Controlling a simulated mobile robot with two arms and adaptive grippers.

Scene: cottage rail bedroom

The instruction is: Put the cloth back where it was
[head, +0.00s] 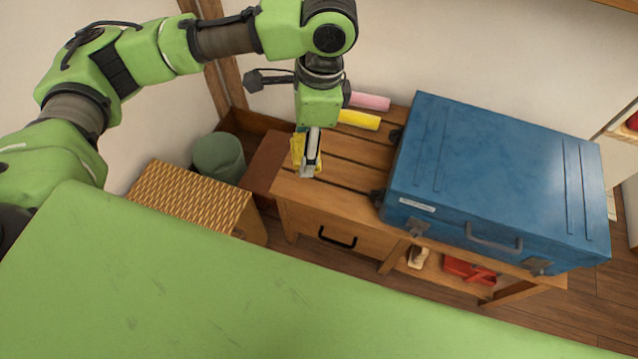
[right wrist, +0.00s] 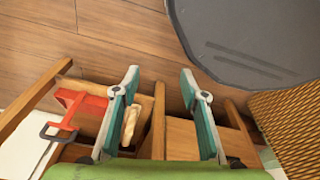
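A small yellow cloth (head: 297,148) is at the left end of the wooden bench top in the head view. My left gripper (head: 309,168) points down right over it, and its fingers cover part of the cloth. The fingers show edge-on, so I cannot tell whether they grip the cloth or only stand against it. Cloth shows on both sides of the fingers. My right gripper (right wrist: 163,88) is open in the right wrist view, with nothing between its fingertips; it is not seen in the head view.
A large blue case (head: 500,165) fills the bench's right part. A yellow roll (head: 359,120) and a pink roll (head: 370,102) lie at the back. A wicker box (head: 190,200) and green bin (head: 219,157) stand left. A red clamp (right wrist: 78,108) is on the lower shelf.

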